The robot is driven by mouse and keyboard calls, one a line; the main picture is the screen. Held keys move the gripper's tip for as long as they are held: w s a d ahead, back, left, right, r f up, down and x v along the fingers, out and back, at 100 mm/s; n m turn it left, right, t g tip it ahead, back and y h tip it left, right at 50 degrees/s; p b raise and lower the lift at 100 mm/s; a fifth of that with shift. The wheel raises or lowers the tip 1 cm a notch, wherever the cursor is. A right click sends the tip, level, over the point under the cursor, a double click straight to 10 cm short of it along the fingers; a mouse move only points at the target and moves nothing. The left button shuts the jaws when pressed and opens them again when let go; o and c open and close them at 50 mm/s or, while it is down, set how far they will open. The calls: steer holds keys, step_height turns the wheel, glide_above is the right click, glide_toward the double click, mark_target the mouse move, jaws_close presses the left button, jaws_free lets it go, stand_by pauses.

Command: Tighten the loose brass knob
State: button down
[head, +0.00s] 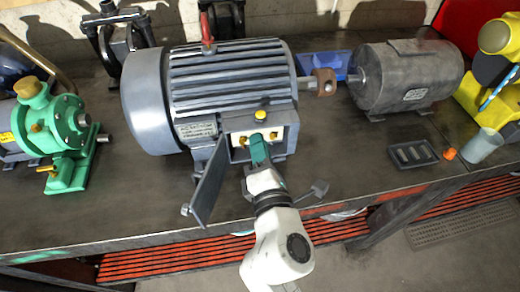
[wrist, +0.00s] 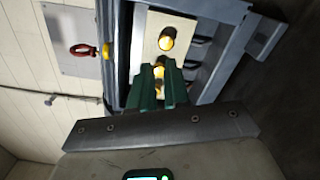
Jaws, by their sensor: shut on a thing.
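The large grey motor (head: 225,75) stands on the bench with its terminal box open. Brass knobs sit in a row on a pale panel inside the box, one at the left (head: 242,141) and one at the right (head: 273,135). My gripper (head: 259,141), with green fingers, reaches into the box from the front and hides the panel's middle. In the wrist view, my gripper (wrist: 159,84) is shut on a brass knob (wrist: 159,74) between its fingertips. Another brass knob (wrist: 167,38) sits free above it. I cannot tell how loose either is.
The box's grey cover (head: 206,182) hangs open close left of my gripper. A green pump (head: 60,135) stands at the left. A smaller grey motor (head: 405,77) and a dark tray (head: 413,154) are to the right. The bench's front edge lies under my arm.

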steer(key=m+b, duration=0.2)
steer(key=m, duration=0.3)
steer(key=shift+f, duration=0.15)
steer(key=shift+m+b, duration=0.3)
steer(key=shift+b, duration=0.05)
steer(key=c, duration=1.4)
jaws_free()
steer(key=shift+s, duration=0.1)
steer(key=b+v, duration=0.2)
steer(key=v, duration=0.8)
steer(key=shift+s+d, duration=0.15)
steer(key=shift+s, duration=0.15)
